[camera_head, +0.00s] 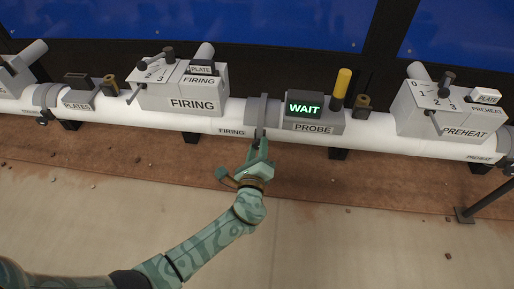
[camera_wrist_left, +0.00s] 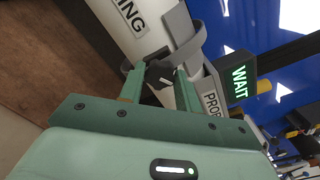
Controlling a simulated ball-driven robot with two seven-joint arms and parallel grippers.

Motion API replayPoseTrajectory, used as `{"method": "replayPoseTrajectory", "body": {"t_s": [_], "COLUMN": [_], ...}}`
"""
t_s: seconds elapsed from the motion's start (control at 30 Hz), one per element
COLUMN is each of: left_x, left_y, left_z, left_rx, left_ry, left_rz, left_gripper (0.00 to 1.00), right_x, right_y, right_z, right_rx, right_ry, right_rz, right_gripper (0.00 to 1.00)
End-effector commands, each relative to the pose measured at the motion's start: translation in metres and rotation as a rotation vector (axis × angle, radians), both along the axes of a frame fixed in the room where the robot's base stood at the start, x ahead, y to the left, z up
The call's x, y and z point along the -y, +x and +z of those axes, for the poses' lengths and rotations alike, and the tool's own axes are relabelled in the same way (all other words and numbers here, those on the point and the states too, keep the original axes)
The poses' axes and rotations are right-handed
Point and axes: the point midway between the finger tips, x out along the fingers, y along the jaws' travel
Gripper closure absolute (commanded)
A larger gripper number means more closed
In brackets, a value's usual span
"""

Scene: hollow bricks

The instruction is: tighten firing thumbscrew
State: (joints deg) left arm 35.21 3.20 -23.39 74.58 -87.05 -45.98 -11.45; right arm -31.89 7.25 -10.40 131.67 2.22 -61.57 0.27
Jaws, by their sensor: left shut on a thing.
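The firing thumbscrew is a small dark knob (camera_wrist_left: 160,74) under the grey clamp collar (camera_head: 262,112) on the white pipe, between the FIRING and PROBE labels. My left gripper (camera_wrist_left: 158,88) is shut on this knob, with one green finger on each side of it. In the head view my left gripper (camera_head: 258,150) reaches up to the underside of the collar, and the knob is mostly hidden there. The collar also shows in the left wrist view (camera_wrist_left: 186,44). My right gripper is in neither view.
The FIRING box (camera_head: 192,98) stands on the pipe left of the collar. The PROBE unit (camera_head: 313,122) with a green WAIT display (camera_head: 304,107) and a yellow-topped handle (camera_head: 341,88) is right of it. The PREHEAT box (camera_head: 450,112) is farther right. The floor in front is open.

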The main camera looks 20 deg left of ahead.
Motion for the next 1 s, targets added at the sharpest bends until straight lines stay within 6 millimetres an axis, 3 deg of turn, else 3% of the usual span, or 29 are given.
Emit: {"method": "replayPoseTrajectory", "body": {"t_s": [0.5, 1.0], "left_x": [0.002, 0.002], "left_y": [-0.002, -0.002], "left_z": [-0.003, -0.005], "left_rx": [-0.114, -0.146], "left_ry": [0.373, 0.474], "left_rz": [-0.005, -0.006], "left_gripper": [0.89, 0.89], "right_x": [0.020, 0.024], "right_y": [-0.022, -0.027], "right_z": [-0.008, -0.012], "right_rx": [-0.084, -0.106], "right_ry": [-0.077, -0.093], "right_rz": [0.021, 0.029], "right_gripper": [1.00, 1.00]}}
